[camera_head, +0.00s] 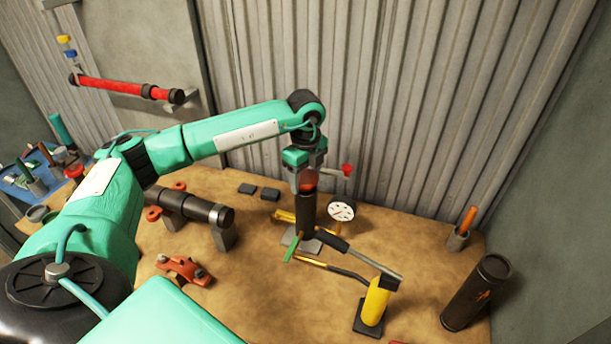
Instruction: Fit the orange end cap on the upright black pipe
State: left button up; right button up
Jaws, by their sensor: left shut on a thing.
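The upright black pipe (307,214) stands on a grey base plate (291,240) near the middle of the bench. My left gripper (306,181) reaches down from above, directly over the pipe's top. It is shut on the orange end cap (309,180), which shows partly between the fingers. The cap is at the pipe's mouth; whether it touches the rim or is seated cannot be told from this angle, as the fingers hide part of it. My right gripper is not in view.
A gauge (341,210) stands close right of the pipe. A yellow post (375,301) and a dark cylinder (476,292) are at front right. A horizontal black pipe (190,206) and an orange clamp (184,270) lie left. A corrugated wall (400,90) rises behind.

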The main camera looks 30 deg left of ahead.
pick_arm(q)
jog(key=shift+f+b, duration=0.7)
jog(key=shift+f, duration=0.25)
jog(key=shift+f+b, duration=0.4)
jog(key=shift+f, duration=0.1)
jog(key=o, duration=1)
jog(key=shift+o, duration=1)
jog(key=shift+s+r, duration=0.2)
